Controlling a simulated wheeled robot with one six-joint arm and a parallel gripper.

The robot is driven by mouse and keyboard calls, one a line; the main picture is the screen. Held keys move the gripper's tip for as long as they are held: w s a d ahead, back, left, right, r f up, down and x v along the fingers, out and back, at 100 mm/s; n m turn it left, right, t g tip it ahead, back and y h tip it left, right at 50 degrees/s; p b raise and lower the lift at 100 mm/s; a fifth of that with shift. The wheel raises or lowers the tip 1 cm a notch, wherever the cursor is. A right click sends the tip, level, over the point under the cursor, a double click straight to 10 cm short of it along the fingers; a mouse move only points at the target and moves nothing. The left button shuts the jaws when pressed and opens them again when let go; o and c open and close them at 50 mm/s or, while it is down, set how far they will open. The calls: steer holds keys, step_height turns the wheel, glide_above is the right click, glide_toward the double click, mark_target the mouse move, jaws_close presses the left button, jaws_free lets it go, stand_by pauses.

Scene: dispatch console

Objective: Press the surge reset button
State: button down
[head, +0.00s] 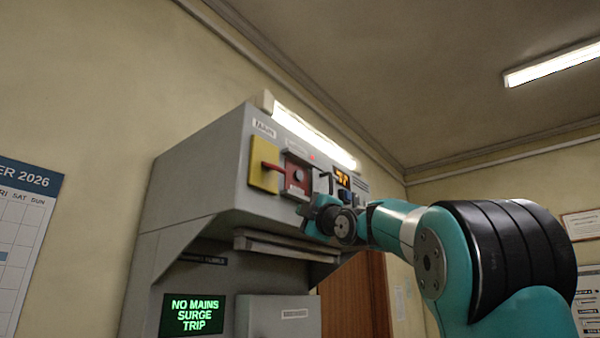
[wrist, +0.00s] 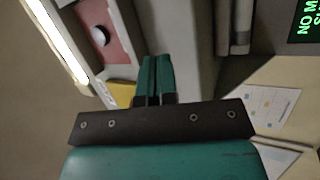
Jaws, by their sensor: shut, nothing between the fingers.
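A grey console (head: 205,190) stands against the wall. Its upper face carries a red panel (head: 291,186) with a dark round button (head: 298,175); the label is too small to read, so I cannot tell whether this is the surge reset button. In the wrist view the red panel (wrist: 122,48) and its button (wrist: 100,35) show at upper left. My gripper (head: 308,212) is in front of the console, just below the red panel. In the wrist view its teal fingers (wrist: 156,62) are together and empty, to the right of the button and apart from it.
A ledge (head: 285,246) juts out below. A screen (head: 192,315) reads "NO MAINS SURGE TRIP".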

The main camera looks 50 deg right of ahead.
mark_target(299, 176)
steer(key=s+d+r+n+t+h+p, duration=0.1)
steer(key=s+d+r+n+t+h, duration=0.2)
steer(key=s+r, duration=0.5)
step_height(299, 176, up, 4)
steer(key=shift+d+f+n+h, duration=0.2)
steer(key=shift+d+n+h, duration=0.1)
steer(key=shift+d, duration=0.55)
steer(key=shift+w+p, duration=0.1)
steer(key=shift+p, duration=0.25)
steer(key=shift+w+a+p, duration=0.2)
steer(key=shift+w+p, duration=0.65)
steer(key=shift+w, duration=1.3)
steer(key=shift+w+a+p, duration=0.15)
steer(key=shift+w+p, duration=0.7)
steer(key=shift+w, duration=1.3)
steer(key=shift+w, duration=0.4)
